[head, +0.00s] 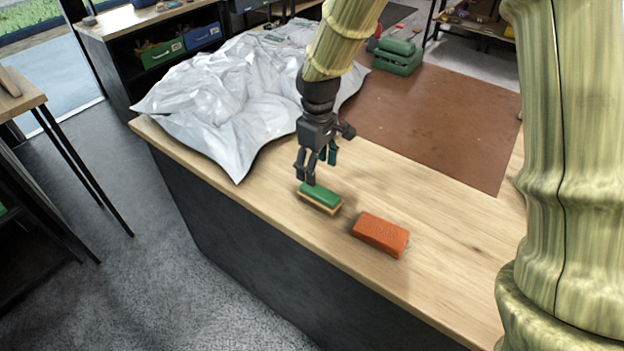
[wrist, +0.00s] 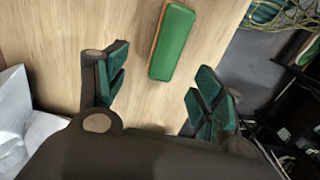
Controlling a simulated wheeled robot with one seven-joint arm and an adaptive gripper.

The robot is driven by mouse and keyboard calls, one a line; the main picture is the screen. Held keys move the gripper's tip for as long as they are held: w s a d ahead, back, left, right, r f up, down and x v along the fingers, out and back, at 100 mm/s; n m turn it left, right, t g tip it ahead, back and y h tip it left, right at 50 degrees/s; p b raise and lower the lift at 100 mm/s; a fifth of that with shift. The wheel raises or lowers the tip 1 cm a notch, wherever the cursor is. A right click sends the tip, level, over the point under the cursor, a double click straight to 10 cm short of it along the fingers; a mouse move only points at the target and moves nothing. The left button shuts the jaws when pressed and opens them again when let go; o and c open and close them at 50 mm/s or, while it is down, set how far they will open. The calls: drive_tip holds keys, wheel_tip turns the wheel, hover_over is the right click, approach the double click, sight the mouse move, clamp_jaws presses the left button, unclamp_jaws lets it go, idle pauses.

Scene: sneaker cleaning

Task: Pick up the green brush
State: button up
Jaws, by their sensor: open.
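The green brush (head: 321,197) lies on the wooden worktop near its front edge, with a green top over a tan lower part. In the wrist view the green brush (wrist: 174,41) lies ahead of the fingertips, roughly between the lines of the two fingers. My gripper (head: 318,172) is above the worktop, close behind and over the brush's far end. In the wrist view my gripper (wrist: 160,85) has its green-padded fingers spread apart with nothing between them. Whether a finger touches the brush cannot be told, but the wrist view shows a gap.
An orange-red block (head: 380,234) lies right of the brush. A crumpled silver sheet (head: 225,95) covers the worktop's left part. A brown mat (head: 430,120) lies behind, with green stacked cases (head: 397,56) at its far edge. Bare wood (head: 450,235) is free right of the block.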

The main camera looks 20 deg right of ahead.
sight(321, 193)
drive_tip(key=shift+s+f, duration=0.15)
drive_tip(key=shift+f, duration=0.2)
drive_tip(key=shift+s+d+f+p, duration=0.1)
drive_tip(key=shift+s+f+p, duration=0.3)
drive_tip(key=shift+s, duration=0.7)
drive_tip(key=shift+s+d+f+p, duration=0.15)
drive_tip(key=shift+s+f, duration=0.4)
drive_tip(key=shift+s, duration=0.5)
drive_tip(key=w+f+p, duration=0.1)
drive_tip(key=w+f, duration=0.2)
drive_tip(key=shift+w+a+f, duration=0.1)
drive_tip(key=shift+w+f, duration=0.15)
drive_tip(key=shift+f, duration=0.15)
drive_tip(key=shift+f+p, duration=0.3)
drive_tip(key=shift+s+f, duration=0.15)
drive_tip(key=shift+f, duration=0.15)
drive_tip(key=shift+s+f+p, duration=0.25)
drive_tip(key=shift+s+p, duration=0.1)
drive_tip(key=shift+s, duration=0.35)
drive_tip(key=shift+s+f, duration=0.1)
drive_tip(key=shift+f, duration=0.05)
drive_tip(key=shift+w+f, duration=0.65)
drive_tip(key=shift+w, duration=0.1)
drive_tip(key=shift+s+r, duration=0.3)
drive_tip(key=shift+s, duration=0.1)
drive_tip(key=c, duration=0.8)
drive_tip(key=shift+w+f, duration=0.1)
drive_tip(key=c, duration=0.3)
